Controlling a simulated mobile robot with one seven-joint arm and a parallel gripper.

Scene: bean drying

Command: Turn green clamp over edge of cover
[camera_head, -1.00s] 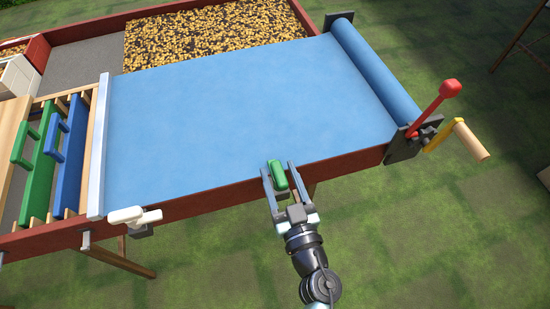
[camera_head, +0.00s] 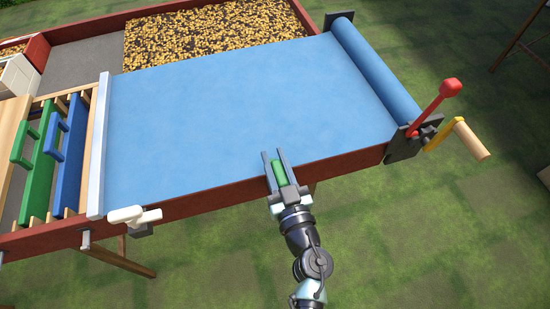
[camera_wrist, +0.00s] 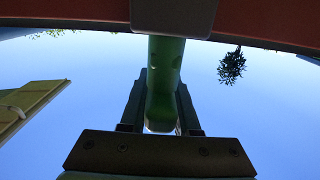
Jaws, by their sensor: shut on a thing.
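The green clamp (camera_head: 278,169) is at the front edge of the blue cover (camera_head: 230,110), on the red frame rail. My gripper (camera_head: 274,158) is shut on it, with one finger on each side. In the wrist view the green clamp (camera_wrist: 164,85) stands between my two dark fingers, its upper end close under a grey block at the rail. The gripper hides part of the clamp in the head view, so I cannot tell whether it lies over the cover's edge.
A white clamp (camera_head: 135,215) sits on the front rail at left. The roller (camera_head: 375,70) with a red lever (camera_head: 435,106) and yellow crank (camera_head: 463,137) is at right. Green (camera_head: 38,160) and blue (camera_head: 71,150) handled boards stand at left. Grass in front is clear.

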